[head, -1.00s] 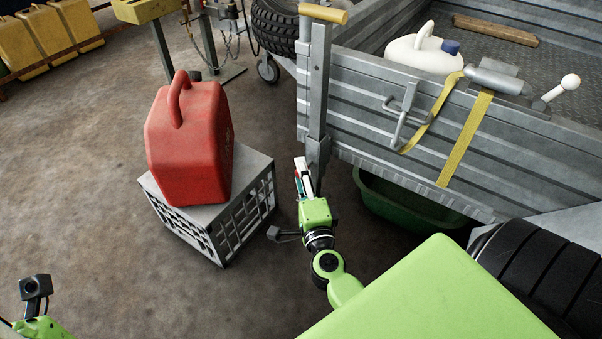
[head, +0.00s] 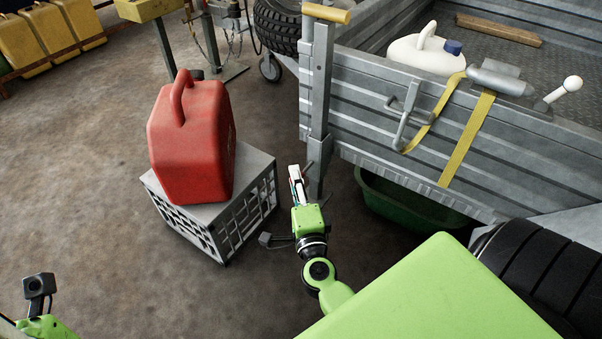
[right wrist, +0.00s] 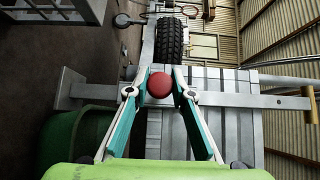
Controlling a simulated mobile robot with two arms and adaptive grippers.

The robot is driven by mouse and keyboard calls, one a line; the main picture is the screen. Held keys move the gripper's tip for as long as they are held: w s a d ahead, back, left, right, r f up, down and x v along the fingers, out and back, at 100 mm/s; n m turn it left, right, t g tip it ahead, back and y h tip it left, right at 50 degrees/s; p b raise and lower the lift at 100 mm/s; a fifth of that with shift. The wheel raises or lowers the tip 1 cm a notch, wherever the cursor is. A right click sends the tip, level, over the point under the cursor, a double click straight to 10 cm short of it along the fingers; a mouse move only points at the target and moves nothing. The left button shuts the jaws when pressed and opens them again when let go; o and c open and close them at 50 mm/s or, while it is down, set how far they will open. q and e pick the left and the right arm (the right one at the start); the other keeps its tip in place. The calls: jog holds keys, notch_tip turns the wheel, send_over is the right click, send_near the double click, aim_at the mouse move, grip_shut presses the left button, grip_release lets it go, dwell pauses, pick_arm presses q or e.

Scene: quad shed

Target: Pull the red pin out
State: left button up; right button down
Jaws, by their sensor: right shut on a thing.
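The red pin shows its round red head (right wrist: 160,84) between the fingertips of my right gripper (right wrist: 161,80) in the right wrist view. The right gripper is shut on it. In the head view this gripper (head: 296,175) is just left of the lower end of the grey upright post (head: 320,100) at the trailer corner. A small dark reddish bit of the pin (head: 308,170) shows between the gripper and the post. I cannot tell how much of its shaft is still in the post. Of my left arm only a wrist part shows at bottom left; its fingers are out of view.
A red jerrycan (head: 192,140) stands on a grey crate (head: 245,215) left of the right gripper. A green tub (head: 410,205) sits under the trailer (head: 400,135). Bare floor lies in front of the crate.

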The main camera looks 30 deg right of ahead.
jog(key=shift+a+f, duration=0.15)
jog(key=shift+a, duration=0.05)
jog(key=c, duration=1.8)
grip_release()
jog(key=shift+s, duration=0.1)
jog(key=shift+o, duration=0.2)
jog(key=v, duration=1.2)
jog(key=shift+d, duration=0.1)
